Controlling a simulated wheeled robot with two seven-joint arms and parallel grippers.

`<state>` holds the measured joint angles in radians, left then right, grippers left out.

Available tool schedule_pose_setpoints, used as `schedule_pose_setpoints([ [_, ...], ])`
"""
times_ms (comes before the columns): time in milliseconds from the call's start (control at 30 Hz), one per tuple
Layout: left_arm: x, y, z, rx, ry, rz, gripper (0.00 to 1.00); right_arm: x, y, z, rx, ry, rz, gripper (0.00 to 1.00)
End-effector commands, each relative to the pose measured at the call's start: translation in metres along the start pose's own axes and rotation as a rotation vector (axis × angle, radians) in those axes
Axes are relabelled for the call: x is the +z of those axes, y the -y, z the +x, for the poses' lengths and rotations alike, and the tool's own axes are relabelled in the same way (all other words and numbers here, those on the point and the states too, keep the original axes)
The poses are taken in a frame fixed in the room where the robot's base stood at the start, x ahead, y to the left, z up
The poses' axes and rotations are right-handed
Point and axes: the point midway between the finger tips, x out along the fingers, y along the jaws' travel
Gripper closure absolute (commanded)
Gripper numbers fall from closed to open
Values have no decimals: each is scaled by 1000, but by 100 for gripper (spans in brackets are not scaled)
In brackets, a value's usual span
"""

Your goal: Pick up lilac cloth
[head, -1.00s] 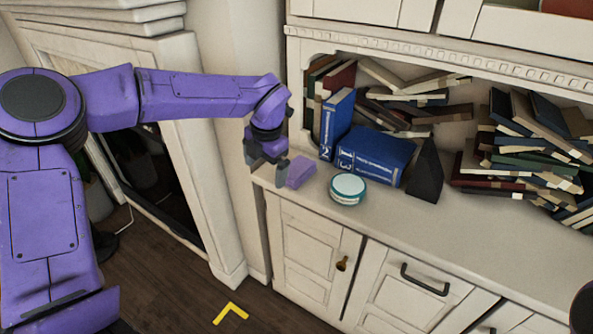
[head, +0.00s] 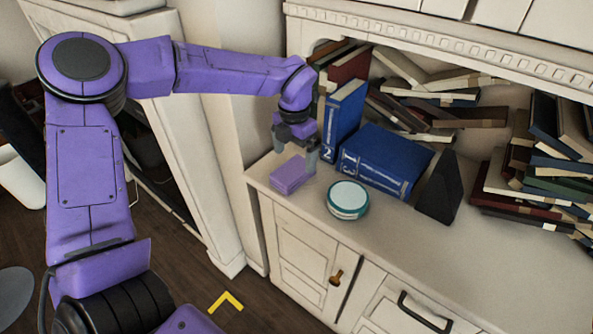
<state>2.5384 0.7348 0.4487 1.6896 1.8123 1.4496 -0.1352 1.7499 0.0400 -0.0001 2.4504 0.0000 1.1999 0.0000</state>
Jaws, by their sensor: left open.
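The lilac cloth (head: 289,176), a small folded block, lies on the left end of the cabinet's counter. My left gripper (head: 296,152) is open, with its fingers pointing down just behind and above the cloth. One finger comes down near the cloth's right side. I cannot tell whether it touches. Nothing shows between the fingers. My right gripper is out of view.
A round white tin with a teal rim (head: 347,200) stands right of the cloth. Blue books (head: 383,163) stand and lie behind it, beside a dark wedge-shaped object (head: 440,190). The counter's front right (head: 440,255) is clear.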

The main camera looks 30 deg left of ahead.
Motion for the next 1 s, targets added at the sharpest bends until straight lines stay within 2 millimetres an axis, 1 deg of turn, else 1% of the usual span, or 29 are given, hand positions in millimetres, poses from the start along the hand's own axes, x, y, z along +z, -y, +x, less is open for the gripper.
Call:
schedule_pose_setpoints([
  [133, -2, -2, 17, 0, -1, -2, 0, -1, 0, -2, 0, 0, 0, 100],
  [300, -3, -4, 49, 0, -2, 1, 0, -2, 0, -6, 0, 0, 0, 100],
  [333, -2, -4, 52, 0, -1, 1, 0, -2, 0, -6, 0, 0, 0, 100],
  [433, -2, -3, 59, 0, 1, 0, 0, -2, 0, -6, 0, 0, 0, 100],
  [600, -2, -3, 60, 0, 2, 1, 0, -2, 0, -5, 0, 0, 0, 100],
  [633, -2, -3, 60, 0, 2, 1, 3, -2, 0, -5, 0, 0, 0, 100],
  [667, -1, -3, 60, 0, 2, 2, 13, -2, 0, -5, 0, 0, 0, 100],
  [700, -1, -3, 60, 0, 2, 2, 26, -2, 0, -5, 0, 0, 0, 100],
  [767, -1, -3, 59, 0, 2, 2, 46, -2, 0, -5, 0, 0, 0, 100],
  [800, -1, -3, 59, 0, 2, 2, 53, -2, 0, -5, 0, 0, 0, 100],
  [1000, -1, -3, 59, 0, 2, 2, 53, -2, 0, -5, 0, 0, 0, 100],
])
